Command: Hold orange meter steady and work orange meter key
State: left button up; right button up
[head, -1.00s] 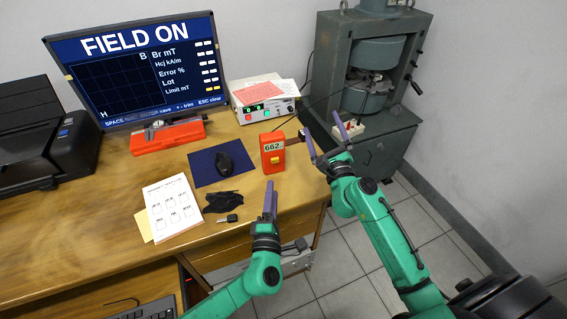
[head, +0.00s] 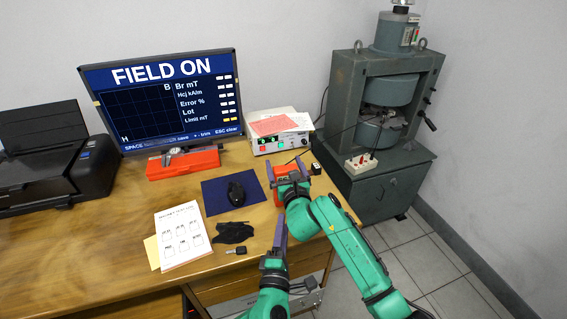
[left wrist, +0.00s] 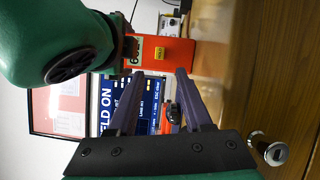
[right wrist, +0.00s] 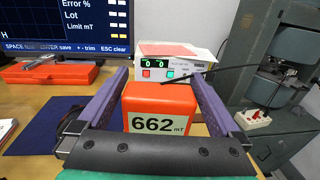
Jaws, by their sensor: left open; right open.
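The orange meter (head: 284,171) stands on the desk. In the right wrist view it (right wrist: 160,101) shows "662 mT" and sits between the spread fingers of my right gripper (right wrist: 158,78), with gaps on both sides. In the head view that gripper (head: 288,165) and its arm cover much of the meter. My left gripper (head: 281,222) is low at the desk's front edge, open and empty. In the left wrist view the meter (left wrist: 178,51) appears sideways just beyond my left fingertips (left wrist: 161,73), with its yellow key (left wrist: 160,54) facing them.
Behind the meter stands a white box (head: 281,139) with a lit display. A blue mat (head: 217,205) with a dark mouse lies left of the meter. A black cloth (head: 233,233), a small key fob (head: 236,250) and a printed sheet (head: 182,234) lie nearer. The grey magnet press (head: 345,115) stands right.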

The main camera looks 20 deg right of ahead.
jog(key=shift+w, duration=0.75)
jog(key=c, duration=1.3)
pick_arm(q)
grip_shut()
